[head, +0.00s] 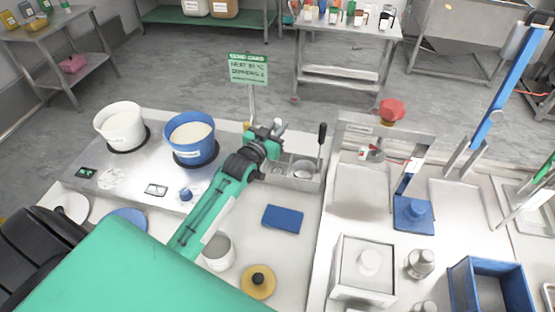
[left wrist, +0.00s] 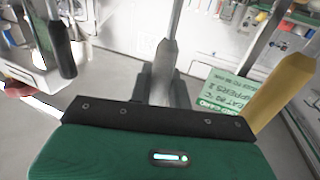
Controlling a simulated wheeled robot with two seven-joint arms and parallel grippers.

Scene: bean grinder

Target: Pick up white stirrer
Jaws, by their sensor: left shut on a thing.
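My left gripper (head: 266,135) is at the metal utensil holder (head: 302,184), at the back of the counter. It is shut on the white stirrer (head: 279,123), whose pale tip shows just above the fingers. In the left wrist view the stirrer (left wrist: 164,62) has a pale grey-white handle and a thin shaft, and the dark fingers (left wrist: 162,88) close around the handle. I cannot tell whether its far end is still inside the holder. My right gripper is not in view.
A black-handled tool (head: 322,133) stands to the right of the gripper. A yellow handle (left wrist: 283,88) is close beside it in the left wrist view. The green sign (head: 249,69) stands behind. White (head: 120,127) and blue (head: 192,150) pots are to the left.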

